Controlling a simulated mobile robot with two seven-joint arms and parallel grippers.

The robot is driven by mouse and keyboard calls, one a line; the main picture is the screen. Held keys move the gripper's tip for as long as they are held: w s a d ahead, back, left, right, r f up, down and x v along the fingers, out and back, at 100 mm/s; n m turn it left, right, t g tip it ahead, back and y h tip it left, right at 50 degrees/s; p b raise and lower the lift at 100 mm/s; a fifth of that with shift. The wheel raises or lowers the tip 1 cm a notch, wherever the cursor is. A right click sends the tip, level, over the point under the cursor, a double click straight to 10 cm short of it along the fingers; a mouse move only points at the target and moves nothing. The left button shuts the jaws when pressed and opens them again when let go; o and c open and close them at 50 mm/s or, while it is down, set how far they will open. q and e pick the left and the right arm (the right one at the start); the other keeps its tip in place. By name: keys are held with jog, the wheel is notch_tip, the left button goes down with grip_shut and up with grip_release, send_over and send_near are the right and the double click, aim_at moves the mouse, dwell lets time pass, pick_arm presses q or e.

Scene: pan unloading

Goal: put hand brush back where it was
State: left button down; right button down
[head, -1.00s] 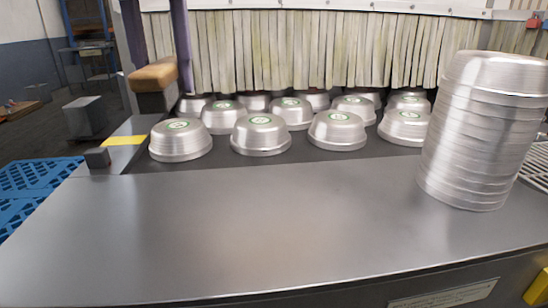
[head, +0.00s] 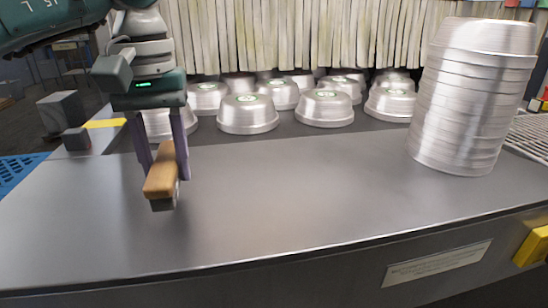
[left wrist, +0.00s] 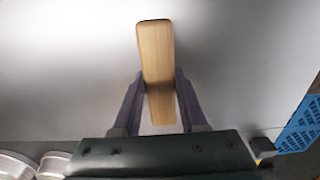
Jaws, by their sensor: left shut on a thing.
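The hand brush (head: 161,174) has a tan wooden body and a darker grey part under its near end. My left gripper (head: 167,170) points down and is shut on the brush, with one purple finger on each side. The brush is over the left part of the grey metal table (head: 290,195). I cannot tell whether it touches the surface. In the left wrist view the wooden top of the brush (left wrist: 156,60) lies lengthwise between the fingers. My right gripper is out of view.
Several upturned metal pans (head: 248,113) stand behind the table front, before a strip curtain (head: 300,35). A tall pan stack (head: 470,100) stands at the right. A small dark block (head: 76,139) and yellow patch (head: 106,123) are at the left. The middle front is clear.

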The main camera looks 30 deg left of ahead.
aim_at(165, 160)
pick_arm(q)
notch_tip(165, 160, down, 4)
jog(key=shift+r, duration=0.25)
jog(key=shift+f+b, duration=0.2)
jog(key=shift+b, duration=0.1)
jog(key=shift+c, duration=2.2)
grip_release()
jog(key=shift+r, duration=0.55)
notch_tip(165, 160, up, 11)
jog(key=shift+r, duration=0.2)
